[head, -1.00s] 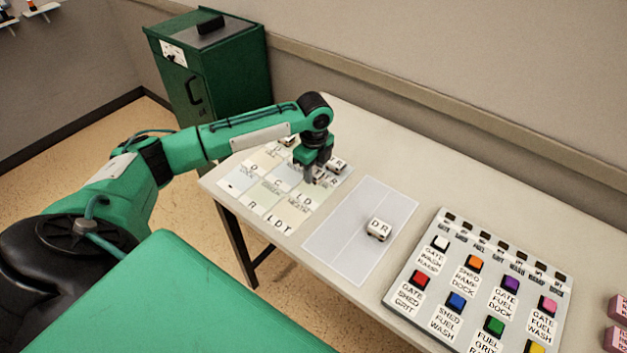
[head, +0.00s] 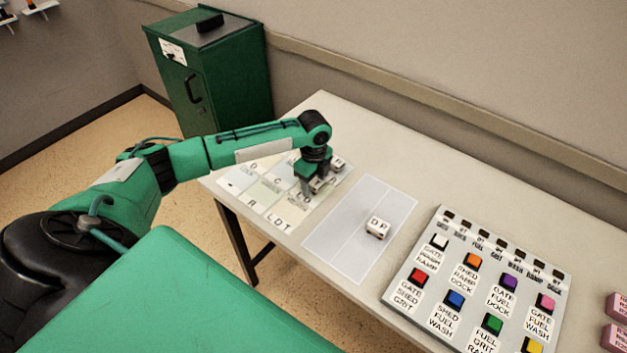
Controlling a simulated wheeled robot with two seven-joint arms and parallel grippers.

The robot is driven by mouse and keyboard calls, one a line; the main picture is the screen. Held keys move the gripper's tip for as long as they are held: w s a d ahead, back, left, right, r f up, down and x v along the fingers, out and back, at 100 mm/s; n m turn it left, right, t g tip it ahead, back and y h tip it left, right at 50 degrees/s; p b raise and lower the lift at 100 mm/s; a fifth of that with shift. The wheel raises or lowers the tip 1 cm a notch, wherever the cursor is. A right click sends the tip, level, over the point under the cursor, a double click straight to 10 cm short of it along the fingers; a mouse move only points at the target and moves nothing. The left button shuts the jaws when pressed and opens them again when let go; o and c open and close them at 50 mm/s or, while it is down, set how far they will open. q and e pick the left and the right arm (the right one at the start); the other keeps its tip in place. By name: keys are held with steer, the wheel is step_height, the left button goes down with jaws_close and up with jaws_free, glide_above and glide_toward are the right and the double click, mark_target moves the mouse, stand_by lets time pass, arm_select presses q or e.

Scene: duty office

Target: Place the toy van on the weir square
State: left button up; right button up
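My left gripper (head: 314,187) points down at the right side of the lettered board of pale squares (head: 240,180). A small white toy vehicle (head: 322,185) is at its fingertips. The fingers partly hide it, and I cannot tell whether they grip it. Another small white toy (head: 339,163) stands just behind the gripper on the board. A white toy marked with letters (head: 377,228) stands on the pale two-part mat (head: 345,250). I cannot tell which toy is the van, and the weir square's label is not readable. My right gripper is out of view.
A grey panel (head: 400,297) with several coloured buttons and printed labels lies at the right of the table (head: 340,112). Pink blocks (head: 616,338) sit at the far right edge. A green cabinet (head: 225,85) stands behind the table's left end. The table's back strip is clear.

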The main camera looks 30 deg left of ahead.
mark_target(313, 181)
arm_select(q)
steer(key=shift+r, duration=0.15)
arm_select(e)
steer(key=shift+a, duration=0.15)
arm_select(q)
steer(key=shift+r, duration=0.3)
step_height(313, 181, up, 11)
steer(key=b, duration=0.1)
steer(key=shift+r+b, duration=0.2)
steer(key=shift+b, duration=0.1)
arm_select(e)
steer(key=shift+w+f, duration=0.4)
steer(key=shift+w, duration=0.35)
